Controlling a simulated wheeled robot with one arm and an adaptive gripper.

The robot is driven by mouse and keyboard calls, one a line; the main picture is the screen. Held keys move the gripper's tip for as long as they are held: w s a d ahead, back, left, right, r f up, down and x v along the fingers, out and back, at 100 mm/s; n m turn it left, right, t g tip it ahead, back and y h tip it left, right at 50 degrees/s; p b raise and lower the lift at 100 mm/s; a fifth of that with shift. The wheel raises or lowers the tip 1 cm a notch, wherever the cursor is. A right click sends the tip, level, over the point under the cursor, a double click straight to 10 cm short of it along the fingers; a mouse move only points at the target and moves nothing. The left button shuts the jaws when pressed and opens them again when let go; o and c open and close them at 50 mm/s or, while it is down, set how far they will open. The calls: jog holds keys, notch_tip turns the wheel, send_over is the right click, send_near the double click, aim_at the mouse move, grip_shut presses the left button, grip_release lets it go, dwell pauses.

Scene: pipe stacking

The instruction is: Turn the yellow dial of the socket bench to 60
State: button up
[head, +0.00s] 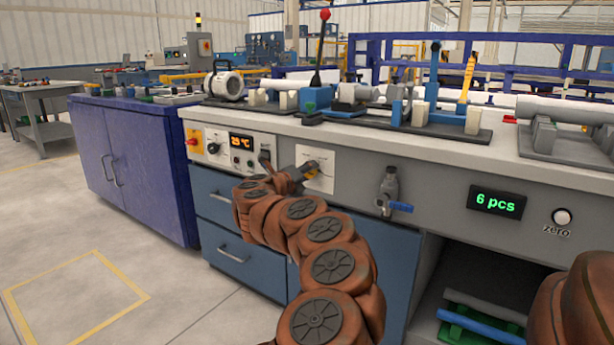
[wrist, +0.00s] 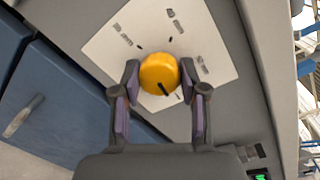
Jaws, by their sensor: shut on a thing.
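The yellow dial (wrist: 159,72) sits on a white scale plate (wrist: 110,40) on the bench front. A dark pointer mark shows on the dial, toward the lower right in the wrist view. The plate's printed labels are too small to read. My gripper (wrist: 160,82) has its two fingers on either side of the dial and is shut on it. In the head view the white plate (head: 324,160) shows on the grey front panel, and my gripper (head: 300,173) covers much of the dial there.
Left of the plate is a panel with an orange display (head: 242,142) reading about 25 °C. A valve with a blue handle (head: 390,195) sticks out to the right. A counter display (head: 497,201) reads 6 pcs. Blue drawers (head: 240,255) lie below; open floor is at left.

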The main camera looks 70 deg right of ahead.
jog(key=shift+m, duration=0.6)
jog(key=shift+f, duration=0.1)
jog(key=o, duration=1.1)
jog(key=shift+o, duration=0.2)
jog(key=shift+a, duration=0.1)
jog(key=w+a, duration=0.1)
jog(key=a, duration=1)
jog(key=shift+w+a+r, duration=0.3)
jog(key=shift+r, duration=0.1)
